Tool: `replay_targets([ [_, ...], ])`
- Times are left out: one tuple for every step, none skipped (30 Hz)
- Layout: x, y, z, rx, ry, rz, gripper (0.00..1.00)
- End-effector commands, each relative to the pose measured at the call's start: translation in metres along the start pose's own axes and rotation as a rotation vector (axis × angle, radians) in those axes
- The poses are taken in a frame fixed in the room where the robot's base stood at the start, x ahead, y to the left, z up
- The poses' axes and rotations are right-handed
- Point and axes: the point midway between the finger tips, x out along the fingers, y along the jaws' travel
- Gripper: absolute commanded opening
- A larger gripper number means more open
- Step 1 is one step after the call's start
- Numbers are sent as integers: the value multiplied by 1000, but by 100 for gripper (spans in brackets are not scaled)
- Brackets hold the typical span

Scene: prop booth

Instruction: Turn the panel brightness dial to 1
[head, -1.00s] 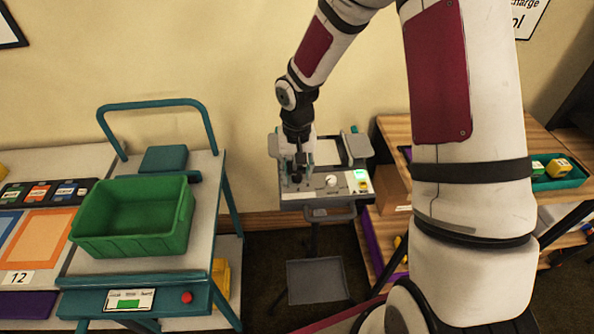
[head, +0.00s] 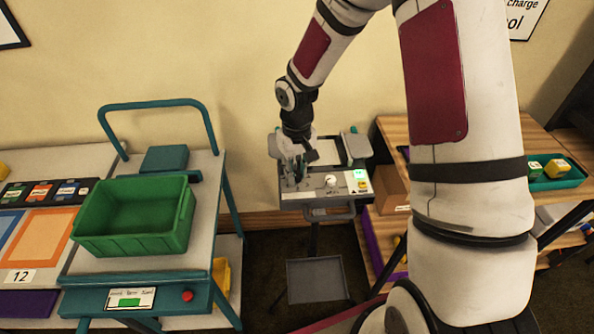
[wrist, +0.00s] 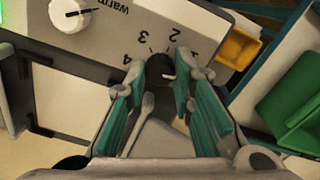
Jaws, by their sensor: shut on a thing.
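The panel brightness dial (wrist: 157,66) is a small dark knob in the wrist view, with the printed numbers 4, 3, 2 and 1 (wrist: 193,55) arced around it. My gripper (wrist: 161,72) is shut on it, one teal finger on each side. A short pale mark shows low on the dial between the fingertips; I cannot tell which number it is set to. The grey control panel (head: 318,194) stands against the wall in the head view. There my gripper (head: 298,178) is over its left part and hides most of the dial.
A white knob (head: 331,181) sits on the same panel, and in the wrist view its pointer (wrist: 74,14) lies toward the word "warm". A lit green display (head: 359,175) is at the panel's right. A green bin (head: 135,247) on a cart stands left, wooden shelves (head: 400,128) right.

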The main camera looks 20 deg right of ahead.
Motion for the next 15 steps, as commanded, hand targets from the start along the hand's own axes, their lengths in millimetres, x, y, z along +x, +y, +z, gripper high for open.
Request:
replay_targets([
  [-1,0,0,-41,0,0,0],
  [0,0,0,-68,0,0,0],
  [0,0,0,-104,0,0,0],
  [0,0,0,-130,0,0,0],
  [0,0,0,-156,0,0,0],
  [0,0,0,-190,0,0,0],
  [0,0,0,-213,0,0,0],
  [0,0,0,-237,0,0,0],
  [0,-1,0,-267,0,0,0],
  [0,-1,0,-289,0,-1,0],
  [0,-1,0,-309,0,-1,0],
  [0,-1,0,-334,0,-1,0],
  [0,-1,0,-353,1,-1,0],
  [0,-1,0,-370,1,-1,0],
  [0,-1,0,-392,1,-1,0],
])
